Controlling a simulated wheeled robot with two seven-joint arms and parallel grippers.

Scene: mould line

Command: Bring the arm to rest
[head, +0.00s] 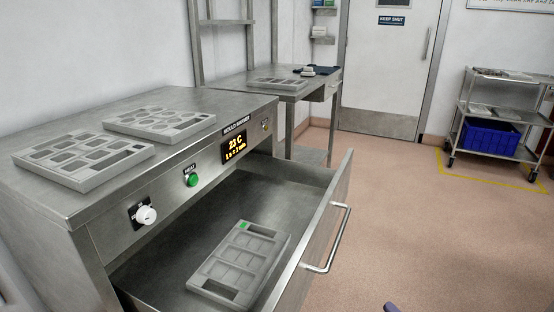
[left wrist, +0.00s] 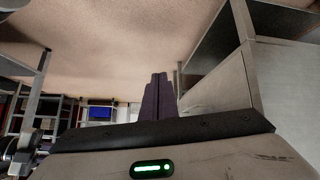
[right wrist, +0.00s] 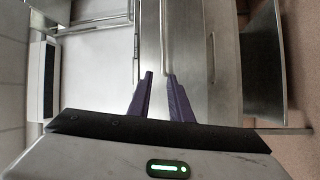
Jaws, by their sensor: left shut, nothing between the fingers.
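My left gripper (left wrist: 158,80) shows in the left wrist view with its purple fingers together and nothing between them. My right gripper (right wrist: 160,74) shows in the right wrist view with its purple fingertips apart and nothing between them. In the head view only a small purple tip (head: 390,307) shows at the bottom edge, over the floor. I cannot tell which gripper it belongs to. Neither arm can be made out in the head view.
The mould warmer (head: 176,96) has its drawer (head: 322,225) pulled out, with a grey mould (head: 205,285) inside. Two moulds (head: 84,160) (head: 160,122) lie on top. Behind are a steel table (head: 323,85) and a trolley (head: 463,113) with a blue crate (head: 488,138). Floor at right is clear.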

